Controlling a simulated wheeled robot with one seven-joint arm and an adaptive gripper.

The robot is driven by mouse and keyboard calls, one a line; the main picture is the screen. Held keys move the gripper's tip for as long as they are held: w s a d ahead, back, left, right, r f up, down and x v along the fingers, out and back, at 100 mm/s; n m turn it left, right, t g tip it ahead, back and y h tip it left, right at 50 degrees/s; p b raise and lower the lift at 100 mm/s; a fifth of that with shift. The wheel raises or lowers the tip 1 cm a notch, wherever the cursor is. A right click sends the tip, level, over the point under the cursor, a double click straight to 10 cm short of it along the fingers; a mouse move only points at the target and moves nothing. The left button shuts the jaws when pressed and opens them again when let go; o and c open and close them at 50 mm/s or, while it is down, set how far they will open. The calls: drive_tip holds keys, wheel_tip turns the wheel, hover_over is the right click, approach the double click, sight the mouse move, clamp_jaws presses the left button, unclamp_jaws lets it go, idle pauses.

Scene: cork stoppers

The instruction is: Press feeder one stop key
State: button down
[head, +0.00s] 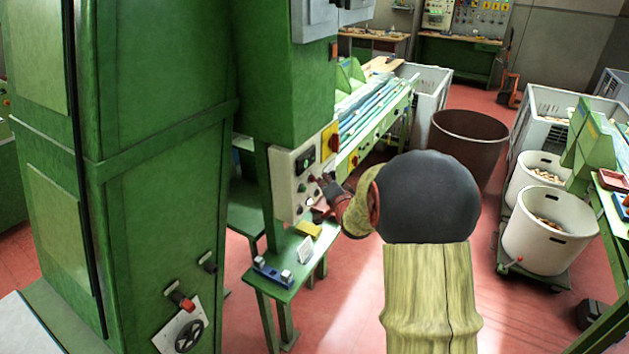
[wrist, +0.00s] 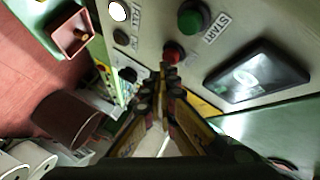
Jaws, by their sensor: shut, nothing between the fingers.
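A pale control panel (head: 284,190) is on the green machine column. In the wrist view the panel (wrist: 145,18) carries a green button (wrist: 193,17) with a START label, and a red button (wrist: 173,53) beside it. The red button's own label is not readable, and nothing I can read says "feeder one". My gripper (head: 322,181) is in front of the panel. In the wrist view the shut, empty fingertips (wrist: 168,70) point at the red button and overlap its lower edge. I cannot tell whether they touch it.
The panel also has a dark display (wrist: 258,76), a lit white lamp (wrist: 118,11) and a dark knob (wrist: 121,37). A small green table (head: 285,291) stands below the panel.

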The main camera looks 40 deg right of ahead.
drive_tip(key=shift+s+d, duration=0.15)
drive_tip(key=shift+s, duration=0.25)
drive_tip(key=s, duration=0.1)
drive_tip(key=s+d+p, duration=0.1)
drive_tip(key=s, duration=0.1)
drive_tip(key=s+d, duration=0.1)
drive_tip(key=shift+s, duration=0.3)
idle(1.0)
